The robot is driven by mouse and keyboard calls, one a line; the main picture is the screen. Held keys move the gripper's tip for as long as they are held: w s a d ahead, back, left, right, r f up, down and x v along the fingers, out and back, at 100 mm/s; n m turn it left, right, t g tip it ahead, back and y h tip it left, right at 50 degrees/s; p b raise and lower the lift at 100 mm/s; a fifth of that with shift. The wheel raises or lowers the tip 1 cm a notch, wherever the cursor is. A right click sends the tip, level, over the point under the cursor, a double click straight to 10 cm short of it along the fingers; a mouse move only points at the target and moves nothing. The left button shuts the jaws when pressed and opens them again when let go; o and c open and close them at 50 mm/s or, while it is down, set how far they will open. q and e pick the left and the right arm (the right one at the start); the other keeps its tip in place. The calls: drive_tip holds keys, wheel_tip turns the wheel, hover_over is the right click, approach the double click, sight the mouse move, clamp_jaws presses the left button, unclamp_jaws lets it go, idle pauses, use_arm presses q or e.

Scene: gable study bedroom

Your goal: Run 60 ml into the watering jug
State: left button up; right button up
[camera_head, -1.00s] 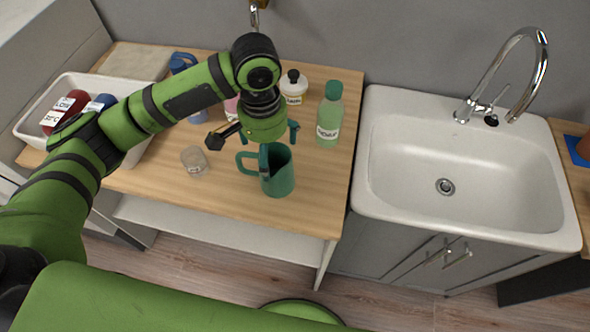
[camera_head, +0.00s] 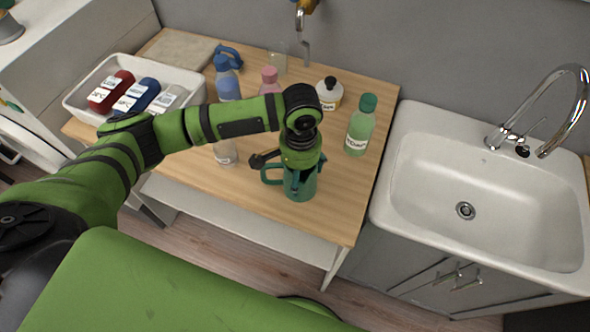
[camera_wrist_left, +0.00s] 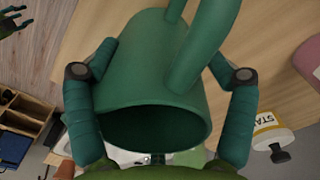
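The green watering jug (camera_head: 301,193) stands upright on the wooden worktop near its front right, its handle (camera_head: 267,174) towards the left. My left gripper (camera_head: 303,178) is down at the jug from above. In the left wrist view its fingers (camera_wrist_left: 160,55) are spread on either side of the jug (camera_wrist_left: 140,75), with the dark mouth facing the camera. The fingers lie close to the wall, and I cannot tell whether they touch it. The inside is too dark to show any contents.
A clear glass (camera_head: 225,153) stands left of the jug. A green bottle (camera_head: 360,128), a white bottle (camera_head: 329,94), a pink bottle (camera_head: 269,82) and a blue bottle (camera_head: 227,80) stand behind. A white bin (camera_head: 78,103) holds labelled bottles. A brass wall tap (camera_head: 305,8) and white sink (camera_head: 420,190) are nearby.

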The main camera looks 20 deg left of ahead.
use_arm(q)
drive_tip(key=c, duration=0.3)
drive_tip(key=shift+c, duration=0.2)
drive_tip(key=shift+w+r+b, duration=0.15)
drive_tip(key=shift+r+b, duration=0.2)
drive_tip(key=shift+r, duration=0.35)
drive_tip(key=s+d+r+b, duration=0.2)
drive_tip(key=s+d+r, duration=0.3)
drive_tip(key=d+r, duration=0.4)
drive_tip(key=shift+s+d+r+b, duration=0.15)
drive_tip(key=shift+d+r+b, duration=0.25)
drive_tip(key=shift+d, duration=0.4)
use_arm(e)
drive_tip(key=shift+a+f, duration=0.35)
drive_tip(key=shift+f, duration=0.55)
drive_tip(key=shift+a+f, duration=0.35)
drive_tip(key=shift+f, duration=0.55)
